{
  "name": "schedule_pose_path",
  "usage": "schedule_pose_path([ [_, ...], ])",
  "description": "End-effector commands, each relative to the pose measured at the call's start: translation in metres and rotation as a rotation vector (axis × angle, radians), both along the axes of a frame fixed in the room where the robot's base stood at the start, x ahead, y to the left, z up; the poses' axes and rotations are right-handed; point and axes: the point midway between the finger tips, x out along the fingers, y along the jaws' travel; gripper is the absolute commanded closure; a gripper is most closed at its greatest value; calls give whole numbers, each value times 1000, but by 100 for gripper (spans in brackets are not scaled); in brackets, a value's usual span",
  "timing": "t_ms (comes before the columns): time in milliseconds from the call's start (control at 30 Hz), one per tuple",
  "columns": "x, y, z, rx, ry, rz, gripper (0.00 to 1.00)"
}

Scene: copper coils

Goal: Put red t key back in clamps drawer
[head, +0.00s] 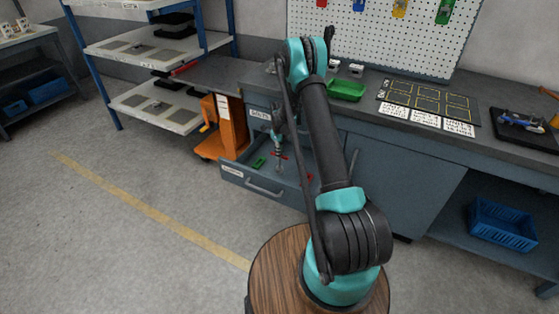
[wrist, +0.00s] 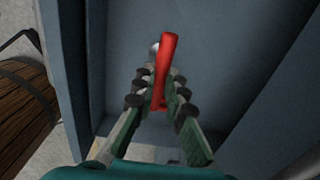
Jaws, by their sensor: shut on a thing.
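The red T key (wrist: 166,62) is between the fingers of my gripper (wrist: 160,88) in the wrist view, its red bar pointing away from the gripper. My gripper is shut on it. In the head view my gripper (head: 279,160) is small and points down into the open drawer (head: 262,187) under the workbench. A bit of red shows at the gripper there. The drawer's blue-grey inside (wrist: 225,55) surrounds the key in the wrist view. I cannot tell whether the key touches the drawer floor. The drawer's label is too small to read.
A green item (head: 259,162) and a small red item (head: 309,177) lie in the drawer. An orange cart (head: 228,125) stands just left of it. A green bin (head: 346,90) and a marked black mat (head: 428,102) are on the workbench. The floor at left is clear.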

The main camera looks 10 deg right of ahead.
Motion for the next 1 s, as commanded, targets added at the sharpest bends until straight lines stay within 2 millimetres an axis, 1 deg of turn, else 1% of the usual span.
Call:
schedule_pose_path([
  [167, 0, 0, -11, 0, 0, 0, 100],
  [300, 0, 0, -30, 0, 0, 0, 100],
  [400, 0, 0, -40, 0, 0, 0, 100],
  [767, 0, 0, -44, 0, 0, 0, 100],
  [800, 0, 0, -44, 0, 0, 0, 85],
  [933, 0, 0, -44, 0, 0, 0, 69],
  [1000, 0, 0, -44, 0, 0, 0, 68],
])
